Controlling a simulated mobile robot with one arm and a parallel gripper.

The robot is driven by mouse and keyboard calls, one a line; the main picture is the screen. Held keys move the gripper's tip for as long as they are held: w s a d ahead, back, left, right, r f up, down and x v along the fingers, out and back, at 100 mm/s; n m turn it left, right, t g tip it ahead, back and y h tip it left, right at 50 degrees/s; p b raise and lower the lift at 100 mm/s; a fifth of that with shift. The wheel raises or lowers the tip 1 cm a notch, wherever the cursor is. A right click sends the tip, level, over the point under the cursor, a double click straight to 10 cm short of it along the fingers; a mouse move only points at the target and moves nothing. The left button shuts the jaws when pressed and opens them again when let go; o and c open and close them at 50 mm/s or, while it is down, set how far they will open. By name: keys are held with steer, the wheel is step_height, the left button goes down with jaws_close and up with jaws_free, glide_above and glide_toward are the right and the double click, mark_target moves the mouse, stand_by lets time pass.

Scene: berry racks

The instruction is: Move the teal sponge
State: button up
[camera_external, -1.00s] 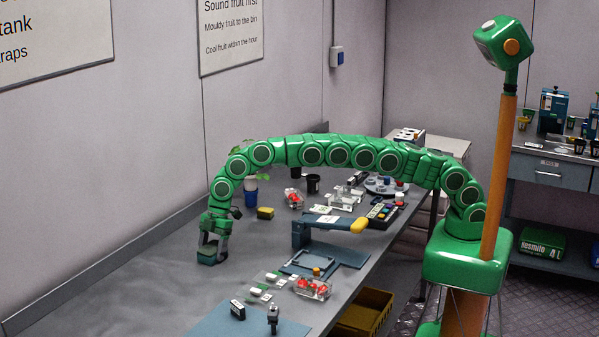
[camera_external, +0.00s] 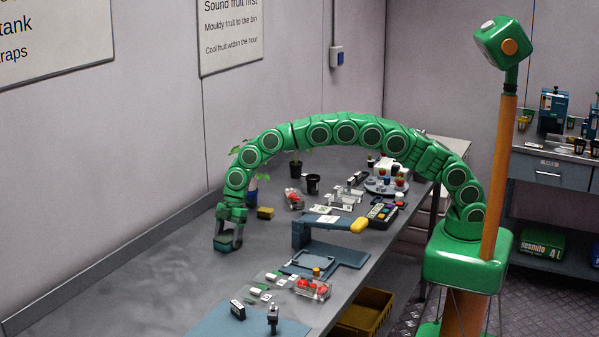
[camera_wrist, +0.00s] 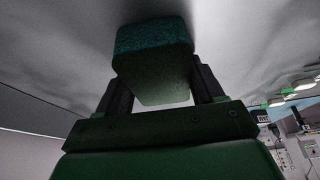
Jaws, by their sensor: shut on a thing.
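The teal sponge (camera_external: 224,243) is a small block with a dark green-teal body. In the wrist view the sponge (camera_wrist: 153,60) sits between the two dark fingers, its teal face toward the top of the picture. My gripper (camera_external: 228,236) is shut on it, pointing down over the left part of the bench. In the wrist view my gripper (camera_wrist: 160,85) has a finger against each side of the sponge. I cannot tell whether the sponge touches the bench top.
A yellow sponge (camera_external: 265,213) lies just behind and right of my gripper. A potted plant in a blue pot (camera_external: 252,192) stands behind it. A blue press with a yellow handle (camera_external: 325,224) stands to the right. The bench (camera_external: 150,278) at left is clear.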

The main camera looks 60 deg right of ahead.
mark_target(246, 232)
steer(key=shift+d, duration=5.45)
steer(key=o, duration=1.1)
steer(key=shift+r, duration=0.1)
steer(key=v, duration=0.7)
steer(key=shift+d+r, duration=0.15)
steer(key=shift+r, duration=0.05)
